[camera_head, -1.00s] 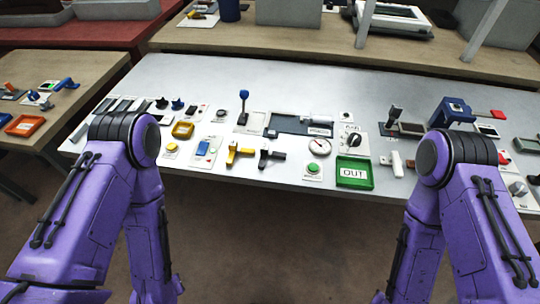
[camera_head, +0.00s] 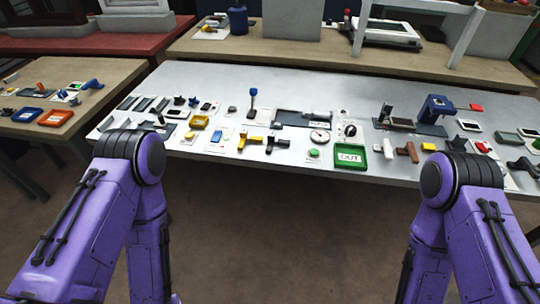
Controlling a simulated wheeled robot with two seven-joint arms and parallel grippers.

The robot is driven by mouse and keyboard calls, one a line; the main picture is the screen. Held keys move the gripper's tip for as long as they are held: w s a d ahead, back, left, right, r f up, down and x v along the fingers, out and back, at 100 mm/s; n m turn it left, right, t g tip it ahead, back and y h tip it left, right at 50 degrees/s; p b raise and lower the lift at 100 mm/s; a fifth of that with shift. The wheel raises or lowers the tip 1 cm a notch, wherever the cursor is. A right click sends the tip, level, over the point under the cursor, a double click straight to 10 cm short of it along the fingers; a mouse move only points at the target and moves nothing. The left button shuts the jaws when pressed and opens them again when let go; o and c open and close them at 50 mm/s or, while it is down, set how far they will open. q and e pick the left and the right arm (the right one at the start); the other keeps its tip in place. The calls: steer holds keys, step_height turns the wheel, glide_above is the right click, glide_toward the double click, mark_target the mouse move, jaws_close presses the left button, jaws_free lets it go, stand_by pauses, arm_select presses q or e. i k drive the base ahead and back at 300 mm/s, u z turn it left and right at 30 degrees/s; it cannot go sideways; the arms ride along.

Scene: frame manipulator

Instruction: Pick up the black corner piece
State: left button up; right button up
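The black corner piece (camera_head: 275,145) lies on the white table (camera_head: 300,178) near its front edge, in the middle of the view. A yellow piece of similar shape (camera_head: 247,140) lies just left of it. Both my purple arms show from the lower left and lower right. My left gripper and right gripper are not in view, so their state does not show. Nothing covers the black piece.
A green OUT tray (camera_head: 364,159) and a round gauge (camera_head: 319,136) stand right of the black piece. Switches and small parts fill much of the tabletop. A blue fixture (camera_head: 436,109) stands at the right. The floor in front is clear.

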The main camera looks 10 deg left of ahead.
mark_target(271, 140)
steer(key=u, duration=1.25)
steer(key=i, duration=0.8)
steer(key=z, duration=0.35)
